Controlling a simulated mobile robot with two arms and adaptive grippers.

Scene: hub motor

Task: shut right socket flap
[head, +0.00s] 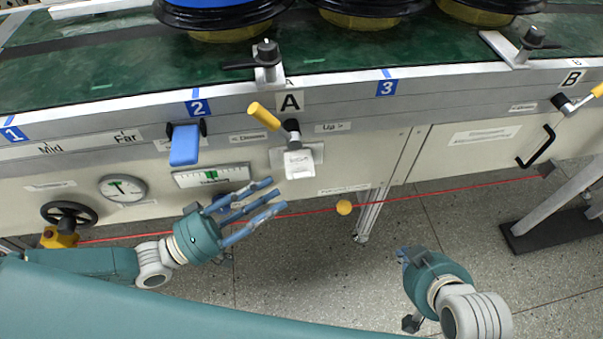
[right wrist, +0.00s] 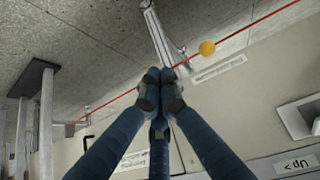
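A white socket cover (head: 299,163) sits on a grey plate on the panel below the letter A. It also shows at the right edge of the right wrist view (right wrist: 300,117). I cannot tell how far its flap stands open. A blue flap-like part (head: 185,145) between black brackets is further left. My left gripper (head: 273,196) is below and left of the white cover, fingers spread, empty and apart from it. My right gripper (head: 404,256) is low on the right, away from the panel. In the right wrist view its fingertips (right wrist: 161,82) meet with nothing visible between them.
A yellow-handled lever (head: 264,116) juts out just above the white cover. A red cord (head: 420,193) with a yellow ball (head: 344,207) runs across below the panel. A gauge (head: 123,188) and a black handwheel (head: 69,214) are at left. Floor space is open below the cord.

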